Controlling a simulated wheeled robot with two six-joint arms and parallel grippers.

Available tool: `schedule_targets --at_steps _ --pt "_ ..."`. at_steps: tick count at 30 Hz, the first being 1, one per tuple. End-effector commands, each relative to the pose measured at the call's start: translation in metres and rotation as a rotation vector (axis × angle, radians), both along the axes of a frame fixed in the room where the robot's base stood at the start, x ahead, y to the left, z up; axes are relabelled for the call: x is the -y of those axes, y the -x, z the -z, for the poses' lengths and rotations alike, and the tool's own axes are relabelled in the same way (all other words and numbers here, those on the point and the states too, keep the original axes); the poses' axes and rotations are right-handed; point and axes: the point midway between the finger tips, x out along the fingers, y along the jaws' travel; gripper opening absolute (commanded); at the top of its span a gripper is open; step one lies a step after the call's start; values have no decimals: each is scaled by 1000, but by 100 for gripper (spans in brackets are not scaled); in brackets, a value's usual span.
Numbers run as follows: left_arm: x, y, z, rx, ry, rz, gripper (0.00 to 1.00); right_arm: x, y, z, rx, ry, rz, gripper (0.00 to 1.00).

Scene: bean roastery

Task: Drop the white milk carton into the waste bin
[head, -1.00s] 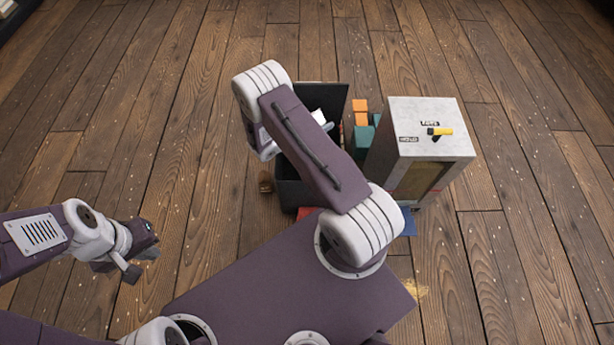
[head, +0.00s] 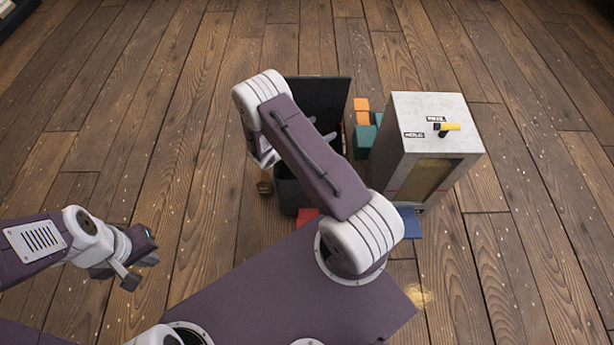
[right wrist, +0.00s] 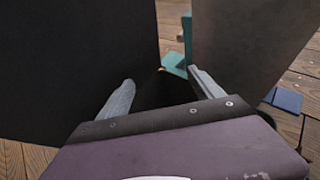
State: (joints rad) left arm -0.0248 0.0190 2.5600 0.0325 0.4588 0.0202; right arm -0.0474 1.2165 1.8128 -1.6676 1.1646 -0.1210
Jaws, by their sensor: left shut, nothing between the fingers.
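The black waste bin (head: 290,193) stands on the floor ahead, its dark lid (head: 335,92) raised at the back. My right forearm crosses in front of it and hides much of its opening. The white milk carton is not clearly visible; it may be hidden behind my arm or in the bin. In the right wrist view my right gripper (right wrist: 160,82) has its fingers apart with nothing between them, beside a large dark panel (right wrist: 75,60). My left gripper (head: 143,268) is shut and empty, above the floor at the left.
A grey cabinet (head: 430,115) with a yellow-handled switch (head: 449,127) stands right of the bin. Orange (head: 361,108) and teal (head: 364,138) blocks lie between them. A blue piece (head: 411,222), a red piece (head: 307,214) and a small brown block (head: 264,187) lie nearby. The left floor is open.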

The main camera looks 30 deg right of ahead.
Motion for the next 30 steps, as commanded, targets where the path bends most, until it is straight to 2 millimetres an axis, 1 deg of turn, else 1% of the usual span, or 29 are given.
schedule_targets --at_steps 3,5,8,12,15,18,21,30 --pt "0 0 -1 0 0 0 0 -1 0 -1 0 0 0 76" --pt "0 0 -5 0 0 0 0 -5 1 -4 -1 0 -1 76" --pt "0 0 -18 0 0 0 0 -22 3 -15 -1 0 -5 76" --pt "0 0 -34 0 0 0 0 -51 9 -28 -1 0 -6 76" --pt "0 0 -41 0 0 0 0 -68 12 -33 0 0 -4 76" --pt "0 0 -44 0 0 0 0 -78 15 -35 0 0 -2 76" --pt "0 0 -45 0 0 0 0 -82 16 -35 0 0 0 76" --pt "0 0 -44 0 0 0 0 -82 16 -34 0 0 0 76"
